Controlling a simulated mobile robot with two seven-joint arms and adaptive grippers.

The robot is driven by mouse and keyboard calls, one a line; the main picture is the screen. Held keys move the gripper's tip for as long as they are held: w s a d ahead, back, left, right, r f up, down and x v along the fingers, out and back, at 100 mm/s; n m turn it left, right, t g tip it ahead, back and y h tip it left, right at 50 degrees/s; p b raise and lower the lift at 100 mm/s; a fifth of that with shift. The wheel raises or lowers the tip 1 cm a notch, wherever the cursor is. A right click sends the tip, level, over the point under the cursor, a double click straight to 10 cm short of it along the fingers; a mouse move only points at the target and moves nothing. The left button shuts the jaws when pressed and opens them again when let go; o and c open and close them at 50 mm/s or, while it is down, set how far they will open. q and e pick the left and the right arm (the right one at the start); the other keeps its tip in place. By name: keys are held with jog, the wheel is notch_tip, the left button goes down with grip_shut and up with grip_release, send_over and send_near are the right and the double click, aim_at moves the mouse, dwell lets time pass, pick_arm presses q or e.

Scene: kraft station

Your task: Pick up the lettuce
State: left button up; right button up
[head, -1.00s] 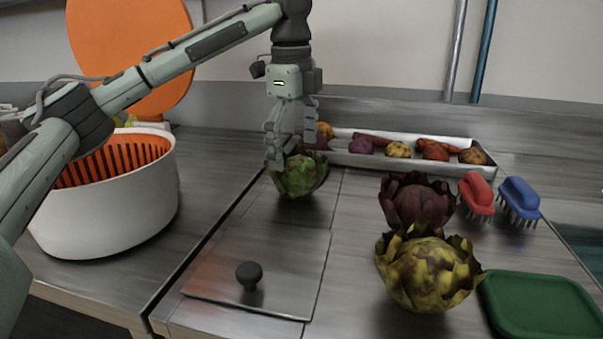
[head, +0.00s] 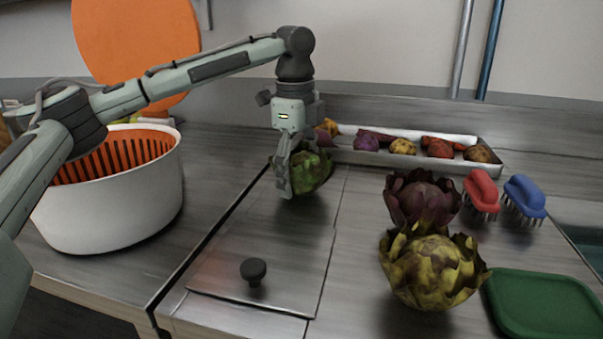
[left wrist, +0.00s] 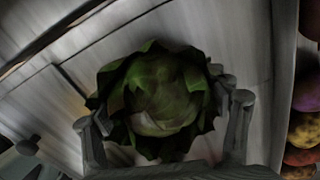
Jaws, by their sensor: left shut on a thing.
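The green leafy head (head: 312,172), which looks like the lettuce, is on the metal counter behind the panel with the black knob. My left gripper (head: 298,178) comes down on it from above and is shut on it, with fingers on its sides. In the left wrist view the green head (left wrist: 165,100) sits between the fingers of the gripper (left wrist: 165,118). Whether its underside touches the counter is hard to tell. My right gripper is not in view.
A white bin with an orange slotted inside (head: 120,205) stands at left. A metal tray (head: 345,156) of vegetables lies behind. A purple head (head: 422,198), a yellow-green head (head: 428,272), red brush (head: 481,188), blue brush (head: 524,195) and green board (head: 545,305) are at right.

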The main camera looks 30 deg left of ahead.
pick_arm(q)
jog(key=c, duration=0.4)
notch_tip(320, 180, up, 10)
jog(key=shift+r, duration=0.1)
dwell(0.4)
dwell(0.9)
